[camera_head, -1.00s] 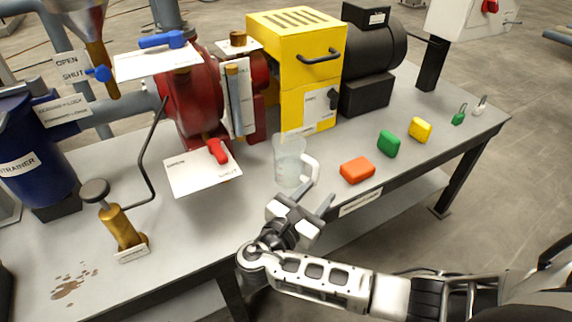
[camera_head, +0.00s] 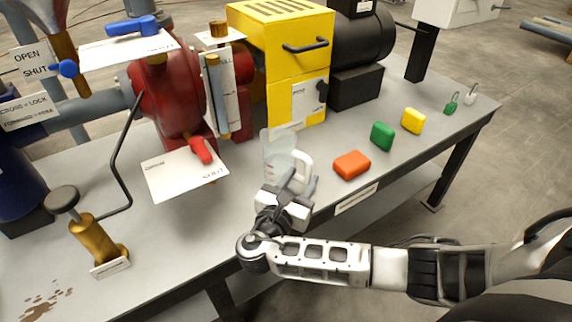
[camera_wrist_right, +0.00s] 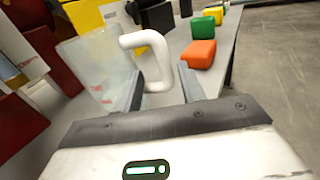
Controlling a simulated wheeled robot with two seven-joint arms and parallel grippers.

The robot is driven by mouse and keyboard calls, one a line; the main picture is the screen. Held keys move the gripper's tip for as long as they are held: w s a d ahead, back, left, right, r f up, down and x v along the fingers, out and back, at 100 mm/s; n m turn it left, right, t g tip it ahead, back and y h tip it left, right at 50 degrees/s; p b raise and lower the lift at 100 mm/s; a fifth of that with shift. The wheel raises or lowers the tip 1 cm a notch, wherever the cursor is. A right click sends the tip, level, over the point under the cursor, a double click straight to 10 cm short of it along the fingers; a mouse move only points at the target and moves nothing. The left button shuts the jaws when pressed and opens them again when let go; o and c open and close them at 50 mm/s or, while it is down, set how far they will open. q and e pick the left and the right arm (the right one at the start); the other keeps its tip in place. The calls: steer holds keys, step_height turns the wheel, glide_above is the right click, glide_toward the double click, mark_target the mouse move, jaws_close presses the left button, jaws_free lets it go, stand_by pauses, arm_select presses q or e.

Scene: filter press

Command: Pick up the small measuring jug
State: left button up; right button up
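The small measuring jug (camera_head: 277,153) is clear with a white handle and stands upright on the grey bench, near its front edge. In the right wrist view the jug's clear body (camera_wrist_right: 100,68) is at the left and its white handle (camera_wrist_right: 162,65) rises in the middle. My right gripper (camera_head: 299,183) is open at the jug's front side. In the right wrist view its fingers (camera_wrist_right: 160,90) stand apart, with the lower part of the handle between them. I cannot tell whether they touch it. My left gripper is not in view.
An orange block (camera_head: 352,165), a green block (camera_head: 382,136) and a yellow block (camera_head: 413,121) lie right of the jug. The red pump (camera_head: 172,98) with a white tag (camera_head: 185,175) is at the left. The yellow housing (camera_head: 285,60) stands behind.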

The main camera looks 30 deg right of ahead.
mark_target(307, 176)
steer(key=x, duration=0.2)
steer(key=b+x, duration=0.1)
steer(key=x, duration=0.1)
steer(key=shift+s+d, duration=0.2)
steer(key=shift+s, duration=0.1)
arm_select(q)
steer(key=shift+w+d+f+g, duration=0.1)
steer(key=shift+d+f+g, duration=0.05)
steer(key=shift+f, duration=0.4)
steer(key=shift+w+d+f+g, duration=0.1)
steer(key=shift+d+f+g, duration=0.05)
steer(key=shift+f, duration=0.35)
arm_select(e)
steer(key=shift+w+d, duration=0.2)
steer(key=shift+d, duration=0.15)
jaws_close()
steer(key=shift+r, duration=0.1)
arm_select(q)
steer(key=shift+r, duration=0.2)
